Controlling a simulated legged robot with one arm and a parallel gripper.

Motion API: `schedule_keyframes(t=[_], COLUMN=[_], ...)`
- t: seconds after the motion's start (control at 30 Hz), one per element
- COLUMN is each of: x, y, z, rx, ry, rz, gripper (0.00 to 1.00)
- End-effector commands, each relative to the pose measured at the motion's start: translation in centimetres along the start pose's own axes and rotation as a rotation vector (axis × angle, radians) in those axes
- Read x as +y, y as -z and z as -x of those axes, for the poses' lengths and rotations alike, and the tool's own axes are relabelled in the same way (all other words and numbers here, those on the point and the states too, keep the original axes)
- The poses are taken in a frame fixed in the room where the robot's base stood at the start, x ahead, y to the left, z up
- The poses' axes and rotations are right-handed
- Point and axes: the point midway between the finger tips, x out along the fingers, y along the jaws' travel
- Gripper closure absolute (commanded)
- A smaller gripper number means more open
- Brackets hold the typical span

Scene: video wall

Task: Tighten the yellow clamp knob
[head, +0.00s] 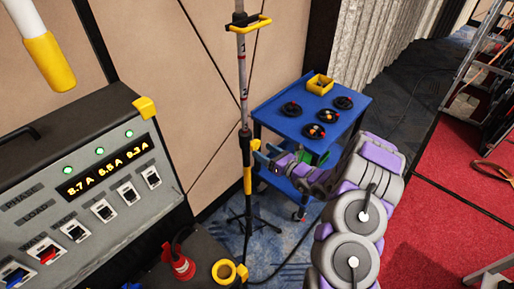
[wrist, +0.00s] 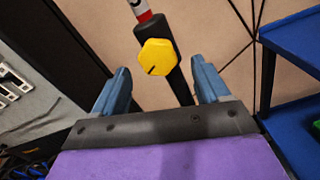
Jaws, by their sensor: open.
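The yellow clamp knob (wrist: 157,57) is on a black collar (wrist: 151,29) of an upright pole, seen in the wrist view. It is round and faceted, with a dark mark on its face. My gripper (wrist: 161,78) is open, with one blue finger on each side of the knob's line and the knob a little ahead of the fingertips. The fingers do not appear to touch it. In the head view my gripper (head: 262,157) is beside the pole (head: 243,85), to its right. There the knob cannot be clearly told apart from the gripper and the pole's yellow parts.
A blue cart (head: 268,112) with coiled cables and a yellow bin (head: 319,84) stands right of the pole. A control panel (head: 90,200) with lit readouts is at left. A red extinguisher (head: 181,264) and yellow tape roll (head: 224,271) are low in front. Red carpet (head: 440,215) lies at right.

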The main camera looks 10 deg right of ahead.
Motion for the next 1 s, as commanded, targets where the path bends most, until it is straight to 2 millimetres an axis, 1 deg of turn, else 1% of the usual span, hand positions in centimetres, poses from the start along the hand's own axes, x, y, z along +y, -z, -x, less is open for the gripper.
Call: schedule_keyframes(t=[0.03, 0.1, 0.2, 0.3, 0.43, 0.67, 1.0], x=[0.1, 0.2, 0.1, 0.1, 0.2, 0.1, 0.1], y=[0.1, 0.1, 0.1, 0.0, 0.0, -0.1, -0.1], z=[-1.0, -2.0, -3.2, -3.9, -4.4, -4.4, -4.4], rx=[0.001, 0.0, 0.0, -0.001, -0.001, -0.002, -0.002], ry=[-0.005, -0.004, -0.003, -0.002, -0.002, -0.002, -0.001], rz=[0.002, 0.002, -0.001, 0.0, -0.001, -0.002, -0.001], gripper=[0.25, 0.25, 0.25, 0.25, 0.25, 0.25, 0.57])
